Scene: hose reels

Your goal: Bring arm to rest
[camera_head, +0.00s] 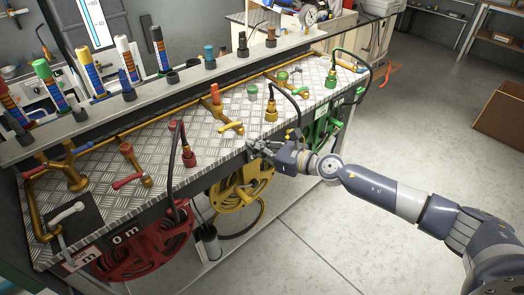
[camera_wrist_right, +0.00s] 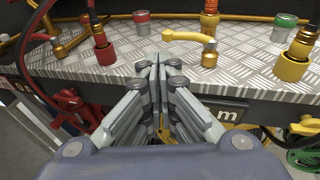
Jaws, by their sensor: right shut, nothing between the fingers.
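My right arm (camera_head: 400,200) reaches in from the lower right in the head view. Its gripper (camera_head: 256,147) is at the front edge of the checker-plate bench (camera_head: 150,145), above the yellow hose reel (camera_head: 240,188). In the right wrist view the right gripper (camera_wrist_right: 157,68) points at the bench edge, its fingers together and nothing between them. A yellow-handled tap (camera_wrist_right: 190,38) stands on the plate just beyond the fingertips. Whether the fingers touch the bench edge is unclear. My left gripper is in neither view.
A red hose reel (camera_head: 145,245) and a green reel (camera_head: 318,128) hang under the bench. Red (camera_head: 188,157) and yellow (camera_head: 271,112) hose connectors stand on the plate, hoses looping over the edge. The grey floor (camera_head: 420,115) to the right is largely clear; a brown box (camera_head: 503,115) stands farther right.

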